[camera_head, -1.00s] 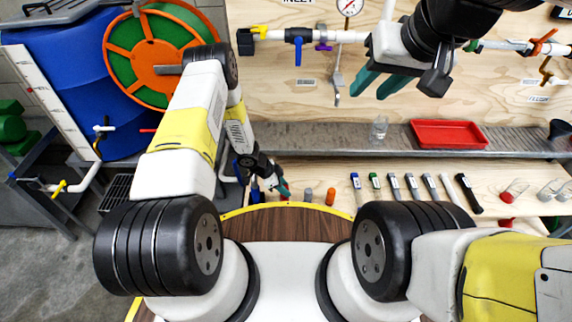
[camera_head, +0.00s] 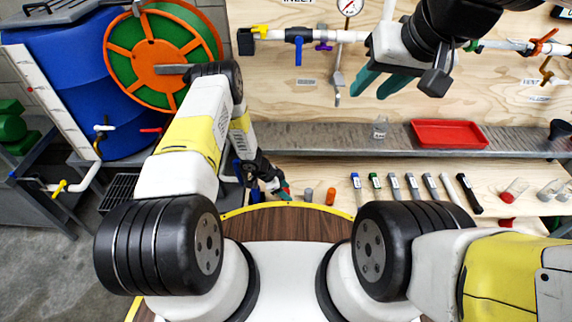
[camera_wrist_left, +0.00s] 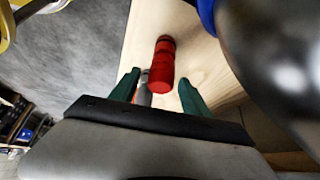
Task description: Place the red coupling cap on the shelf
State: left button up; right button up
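A red ridged cylinder, which looks like the red coupling cap (camera_wrist_left: 163,66), stands out in the left wrist view against pale wood. My left gripper (camera_wrist_left: 159,82) has its two green fingers apart, one on each side of the cap's near end. A gap shows beside the cap, so I see no grip on it. In the head view my left gripper (camera_head: 283,191) is low at the front of the wooden bench, with a bit of red at its fingers. My right gripper (camera_head: 380,84) is open and empty in front of the plywood panel. The grey metal shelf (camera_head: 330,138) runs along the panel.
A red tray (camera_head: 449,132) and a clear glass (camera_head: 380,127) stand on the shelf. Grey (camera_head: 308,194) and orange (camera_head: 331,196) cylinders stand right of my left gripper. Several marker-like tools line the lower bench (camera_head: 345,170). Much of the shelf's left part is clear.

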pick_arm(q)
jog(key=shift+r, duration=0.15)
jog(key=w+a+r+n+t+y, duration=0.25)
jog(key=a+r, duration=0.35)
jog(key=r, duration=0.8)
jog(key=w+a+r+n+t+y, duration=0.1)
jog(key=w+a+r+n+t, duration=0.3)
jog(key=r, duration=1.1)
jog(key=w+a+r+n+g+y, duration=0.15)
jog(key=a+r, duration=0.55)
jog(key=r, duration=0.7)
jog(key=s+a+r+n+t+y, duration=0.15)
jog(key=s+r+n, duration=0.25)
jog(key=s+r, duration=1)
jog(key=s+d+r+n+h, duration=0.1)
jog(key=s+d+r, duration=0.1)
jog(key=s, duration=0.8)
jog(key=s+d+r+n+g+h, duration=0.1)
jog(key=s+d+r+n+h, duration=0.1)
jog(key=s, duration=0.7)
jog(key=shift+s+d+r, duration=0.35)
jog(key=shift+d+r, duration=0.3)
jog(key=shift+r, duration=0.3)
